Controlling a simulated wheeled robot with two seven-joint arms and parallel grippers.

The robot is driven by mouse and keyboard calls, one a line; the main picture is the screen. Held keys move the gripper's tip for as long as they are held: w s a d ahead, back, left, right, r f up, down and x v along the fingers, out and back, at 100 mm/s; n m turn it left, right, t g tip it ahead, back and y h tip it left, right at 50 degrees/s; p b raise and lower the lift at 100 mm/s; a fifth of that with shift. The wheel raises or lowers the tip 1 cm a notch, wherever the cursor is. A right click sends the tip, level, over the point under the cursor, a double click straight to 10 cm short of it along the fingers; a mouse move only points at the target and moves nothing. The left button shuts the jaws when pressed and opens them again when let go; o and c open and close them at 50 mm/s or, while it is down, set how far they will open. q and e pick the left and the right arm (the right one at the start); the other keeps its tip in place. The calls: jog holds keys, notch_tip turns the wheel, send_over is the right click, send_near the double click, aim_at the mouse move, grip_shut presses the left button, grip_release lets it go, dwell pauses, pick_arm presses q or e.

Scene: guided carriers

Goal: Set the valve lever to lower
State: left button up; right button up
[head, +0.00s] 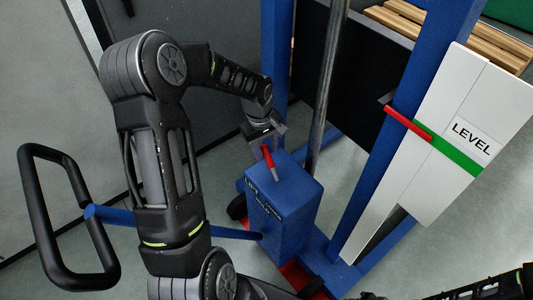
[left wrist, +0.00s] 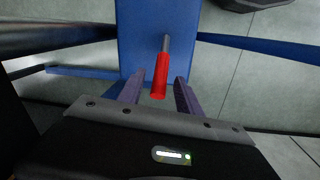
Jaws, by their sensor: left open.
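The valve lever has a red grip on a thin grey rod and rises from the top of a blue box (head: 285,205). In the head view the lever (head: 268,158) stands tilted, its red end close to my left gripper (head: 266,135). In the left wrist view the red grip (left wrist: 160,80) lies between the two fingers of my left gripper (left wrist: 160,92), with a gap on each side. The left gripper is open. My right gripper is not in view.
A blue frame (head: 400,110) with a dark mast post stands around the box. A white panel (head: 440,130) marked LEVEL has a green band and a red pointer (head: 408,123). A black loop handle (head: 30,205) on a blue bar is at left. Wooden pallets (head: 500,48) are at the back.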

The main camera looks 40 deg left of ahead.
pick_arm(q)
jog(key=shift+w+f, duration=0.1)
jog(key=shift+f, duration=1.2)
grip_shut()
dwell(0.5)
